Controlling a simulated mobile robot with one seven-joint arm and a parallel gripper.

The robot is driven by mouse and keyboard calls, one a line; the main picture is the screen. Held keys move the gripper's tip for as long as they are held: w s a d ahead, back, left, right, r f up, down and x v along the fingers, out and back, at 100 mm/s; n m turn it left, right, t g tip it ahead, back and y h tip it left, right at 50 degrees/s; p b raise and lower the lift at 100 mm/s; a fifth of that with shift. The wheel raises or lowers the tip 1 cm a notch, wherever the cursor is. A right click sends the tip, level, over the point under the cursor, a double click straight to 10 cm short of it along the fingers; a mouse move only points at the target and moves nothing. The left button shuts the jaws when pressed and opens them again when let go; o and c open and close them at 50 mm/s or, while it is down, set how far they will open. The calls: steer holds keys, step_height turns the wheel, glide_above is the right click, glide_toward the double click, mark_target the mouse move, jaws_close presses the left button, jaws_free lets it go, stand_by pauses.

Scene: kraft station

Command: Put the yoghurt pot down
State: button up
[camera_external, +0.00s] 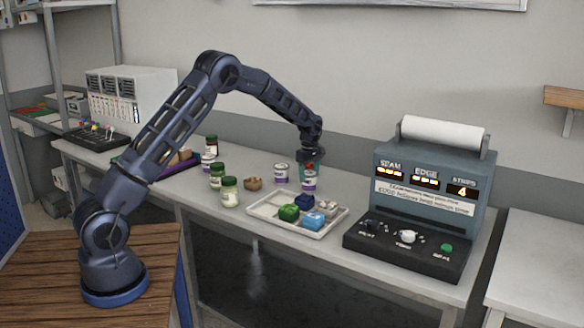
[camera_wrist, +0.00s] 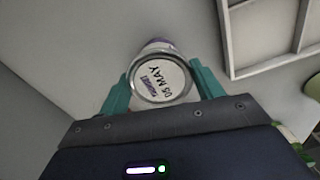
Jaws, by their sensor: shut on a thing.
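My gripper (camera_external: 308,167) is at the end of the outstretched arm, over the bench behind the tray. Its teal fingers (camera_wrist: 160,90) are shut on a yoghurt pot (camera_wrist: 160,80). The pot's round white lid faces the wrist camera and reads "05 MAY". In the external view the held pot (camera_external: 309,183) is white and purple, upright below the fingers. I cannot tell whether its base touches the bench. Another similar pot (camera_external: 281,173) stands just to its left.
A pale tray (camera_external: 262,212) with green and blue items lies in front; its edge shows in the wrist view (camera_wrist: 262,68). Green-lidded jars (camera_external: 229,191) and a small brown item (camera_external: 253,184) stand left. A blue-grey machine (camera_external: 425,195) stands right.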

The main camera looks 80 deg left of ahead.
steer(key=o, duration=1.1)
step_height(320, 180, up, 12)
steer(key=shift+r, duration=0.1)
